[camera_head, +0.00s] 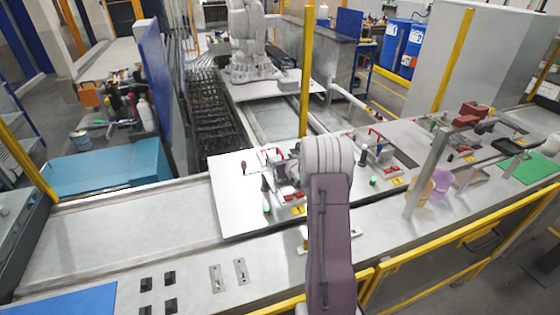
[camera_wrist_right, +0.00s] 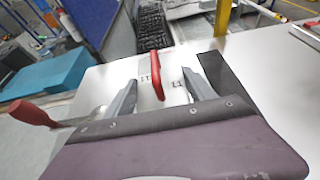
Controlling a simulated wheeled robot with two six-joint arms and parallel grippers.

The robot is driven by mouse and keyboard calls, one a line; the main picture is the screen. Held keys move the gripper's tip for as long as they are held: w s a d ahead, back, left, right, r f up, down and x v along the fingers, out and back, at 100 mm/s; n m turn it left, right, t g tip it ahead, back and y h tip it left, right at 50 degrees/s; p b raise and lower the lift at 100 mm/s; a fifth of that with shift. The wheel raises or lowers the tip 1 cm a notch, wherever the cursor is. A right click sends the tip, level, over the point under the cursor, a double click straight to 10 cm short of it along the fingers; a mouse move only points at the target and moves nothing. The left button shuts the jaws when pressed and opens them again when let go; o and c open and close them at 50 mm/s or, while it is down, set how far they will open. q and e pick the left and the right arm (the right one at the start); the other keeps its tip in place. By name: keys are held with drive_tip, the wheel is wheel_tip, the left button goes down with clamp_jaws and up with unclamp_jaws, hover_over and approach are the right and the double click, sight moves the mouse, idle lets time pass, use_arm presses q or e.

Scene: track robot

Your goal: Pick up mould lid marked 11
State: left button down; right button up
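The mould lid marked 11 (camera_wrist_right: 148,95) is pale, with a red bar handle (camera_wrist_right: 155,72) and dark marks reading like 11 on both sides of it. My right gripper (camera_wrist_right: 160,82) is open in the right wrist view, one finger on each side of the red handle. I see no clear contact with it. In the head view my right arm reaches over the white board (camera_head: 235,205) and hides much of the gripper and lid; a red handle end (camera_head: 279,152) shows beside it. My left gripper is not in view.
A red-knobbed tool (camera_head: 243,166) stands left of the gripper; its red grip (camera_wrist_right: 32,113) is close in the wrist view. Black and green-tipped fixtures (camera_head: 266,208) stand nearby. A yellow post (camera_head: 306,75) rises behind. The conveyor surface at left (camera_head: 110,235) is clear.

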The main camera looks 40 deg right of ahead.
drive_tip(key=shift+w, duration=0.1)
drive_tip(key=c, duration=0.3)
drive_tip(key=shift+r, duration=0.15)
